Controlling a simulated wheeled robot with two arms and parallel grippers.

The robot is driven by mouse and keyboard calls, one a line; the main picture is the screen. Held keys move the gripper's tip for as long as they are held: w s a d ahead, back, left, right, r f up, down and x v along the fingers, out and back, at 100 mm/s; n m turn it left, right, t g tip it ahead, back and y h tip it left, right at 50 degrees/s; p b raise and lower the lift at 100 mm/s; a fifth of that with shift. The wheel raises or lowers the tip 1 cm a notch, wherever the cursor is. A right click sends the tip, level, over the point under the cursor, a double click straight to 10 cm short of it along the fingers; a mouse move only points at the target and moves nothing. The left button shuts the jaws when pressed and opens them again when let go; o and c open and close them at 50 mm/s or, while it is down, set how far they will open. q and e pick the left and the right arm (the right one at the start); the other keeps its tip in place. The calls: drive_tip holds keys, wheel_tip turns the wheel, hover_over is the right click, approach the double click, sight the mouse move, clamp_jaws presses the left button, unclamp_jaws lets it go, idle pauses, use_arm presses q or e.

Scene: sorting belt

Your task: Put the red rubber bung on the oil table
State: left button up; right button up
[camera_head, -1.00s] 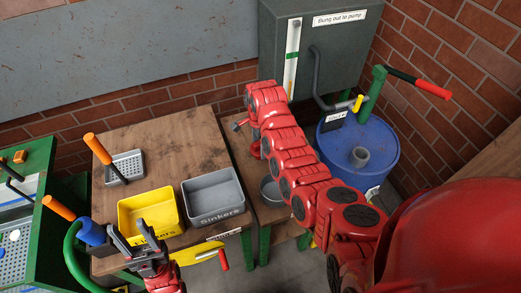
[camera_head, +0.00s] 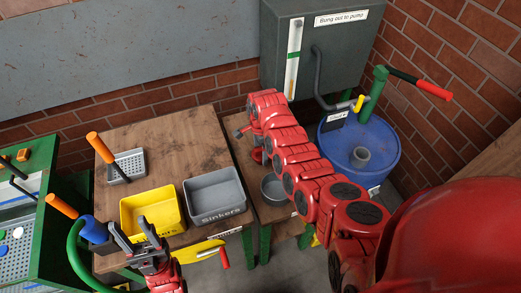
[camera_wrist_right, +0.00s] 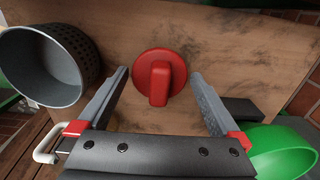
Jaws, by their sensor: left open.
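The red rubber bung (camera_wrist_right: 160,76), a round disc with a raised grip bar, shows against a wooden table top (camera_wrist_right: 225,50) in the right wrist view. My right gripper (camera_wrist_right: 160,88) is open, with one finger on each side of the bung and a gap to both. The bung appears to rest on the wood. In the head view my right arm reaches to the narrow wooden table (camera_head: 240,155) below the grey tank and mostly hides the gripper. My left gripper (camera_head: 135,236) is open and empty by the yellow bin.
A grey perforated pot (camera_wrist_right: 45,65) is left of the right gripper; a green round thing (camera_wrist_right: 285,150) is at right. The head view shows a yellow bin (camera_head: 150,190), grey Sinkers bin (camera_head: 215,217), blue drum (camera_head: 385,160) and grey tank (camera_head: 345,75).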

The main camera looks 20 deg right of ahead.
drive_tip(key=shift+r, duration=0.25)
drive_tip(key=shift+w+r, duration=0.1)
drive_tip(key=shift+r, duration=0.05)
wheel_tip(320, 180, up, 5)
drive_tip(key=shift+r+b, duration=0.2)
drive_tip(key=shift+b, duration=0.75)
wheel_tip(320, 180, up, 6)
drive_tip(key=p, duration=0.2)
drive_tip(key=shift+p, duration=0.35)
